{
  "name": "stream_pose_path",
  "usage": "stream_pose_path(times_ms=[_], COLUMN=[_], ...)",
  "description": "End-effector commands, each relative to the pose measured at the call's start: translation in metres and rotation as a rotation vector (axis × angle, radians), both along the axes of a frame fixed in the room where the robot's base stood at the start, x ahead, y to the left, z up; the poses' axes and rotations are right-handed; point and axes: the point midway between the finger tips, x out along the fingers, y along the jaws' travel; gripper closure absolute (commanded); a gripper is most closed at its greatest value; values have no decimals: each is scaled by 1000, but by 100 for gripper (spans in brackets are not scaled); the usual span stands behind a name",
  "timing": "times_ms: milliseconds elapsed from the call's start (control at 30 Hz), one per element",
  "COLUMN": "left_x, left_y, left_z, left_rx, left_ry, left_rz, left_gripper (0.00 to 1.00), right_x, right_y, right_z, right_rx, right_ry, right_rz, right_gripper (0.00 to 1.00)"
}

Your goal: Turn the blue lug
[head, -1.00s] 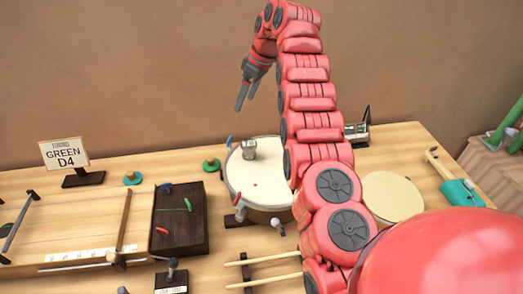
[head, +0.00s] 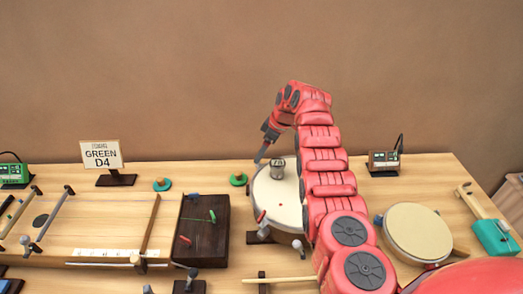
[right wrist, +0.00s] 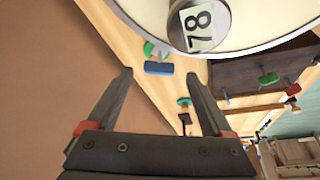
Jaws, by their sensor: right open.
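The round drum (head: 278,203) has a pale head and stands on the table right of centre, partly behind my right arm. A metal gauge (head: 277,168) sits on it; in the right wrist view the gauge (right wrist: 200,25) reads 78. The blue lug (right wrist: 158,68) shows in the right wrist view beside the drum's rim, ahead of my fingertips and roughly midway between them. In the head view I cannot make it out clearly. My right gripper (head: 260,156) is open and empty at the drum's back left edge. My left gripper is not in view.
A red lug (head: 261,215) is at the drum's front left. A green knob (head: 238,179) and a dark wooden box (head: 201,228) stand to its left. A second drum (head: 418,232) lies right of my arm. A sign (head: 101,155) reads GREEN D4.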

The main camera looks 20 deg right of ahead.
Motion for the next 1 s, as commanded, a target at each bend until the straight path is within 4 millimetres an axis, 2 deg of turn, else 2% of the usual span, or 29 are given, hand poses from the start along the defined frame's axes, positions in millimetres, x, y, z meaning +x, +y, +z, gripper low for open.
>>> stream_pose_path(times_ms=[300,667,1000], left_x=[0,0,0], left_y=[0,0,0], left_z=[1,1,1], left_rx=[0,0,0], left_ry=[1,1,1], left_rz=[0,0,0], left_gripper=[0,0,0], right_x=[6,6,6], right_y=[5,5,5], right_z=[-18,-20,-20], right_rx=[-1,-2,-1], right_ry=[-2,-4,-3], right_rz=[-2,-2,-2], right_gripper=[15,15,74])
